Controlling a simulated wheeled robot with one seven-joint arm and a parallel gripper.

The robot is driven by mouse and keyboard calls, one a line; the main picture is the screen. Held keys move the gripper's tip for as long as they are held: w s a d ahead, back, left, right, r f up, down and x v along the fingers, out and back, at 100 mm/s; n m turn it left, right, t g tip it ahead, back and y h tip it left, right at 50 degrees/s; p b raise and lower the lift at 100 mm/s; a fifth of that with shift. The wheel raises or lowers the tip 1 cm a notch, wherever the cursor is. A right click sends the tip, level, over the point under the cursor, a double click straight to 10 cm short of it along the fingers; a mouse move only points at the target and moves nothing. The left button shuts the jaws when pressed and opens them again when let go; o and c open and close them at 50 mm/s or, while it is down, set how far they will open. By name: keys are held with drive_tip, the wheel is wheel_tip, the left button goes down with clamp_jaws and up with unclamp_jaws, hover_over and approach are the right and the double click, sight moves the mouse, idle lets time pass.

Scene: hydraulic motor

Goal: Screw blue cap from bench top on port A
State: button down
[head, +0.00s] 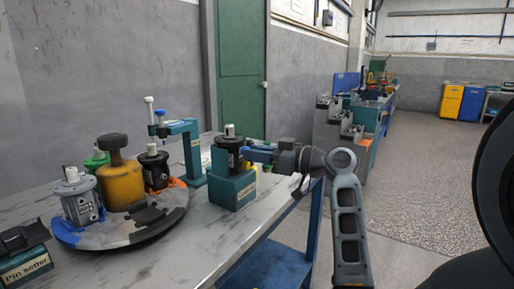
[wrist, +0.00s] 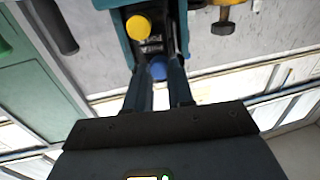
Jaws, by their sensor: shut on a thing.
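A black hydraulic motor with a white shaft (head: 231,148) stands upright in a teal stand (head: 232,188) near the bench's right edge. My gripper (head: 248,154) reaches it level from the right. In the wrist view my gripper (wrist: 159,78) is shut on a round blue cap (wrist: 158,71), held between its fingertips. The cap is at the motor's dark side face; I cannot tell whether it sits on the port or is threaded. A yellow cap (wrist: 138,27) is on the motor close to it. Port A's label is not readable.
The grey bench (head: 150,262) carries a round turntable (head: 128,236) with several motors and a yellow black-topped piece (head: 121,184). A teal arch-shaped fixture (head: 190,150) stands behind the motor. A "Pin setter" block (head: 28,264) is at the left. The floor right of the bench is open.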

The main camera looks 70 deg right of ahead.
drive_tip(key=shift+m+p, duration=1)
drive_tip(key=shift+m, duration=0.1)
drive_tip(key=c, duration=1.2)
unclamp_jaws()
drive_tip(key=shift+f+b, duration=0.1)
drive_tip(key=shift+b, duration=0.2)
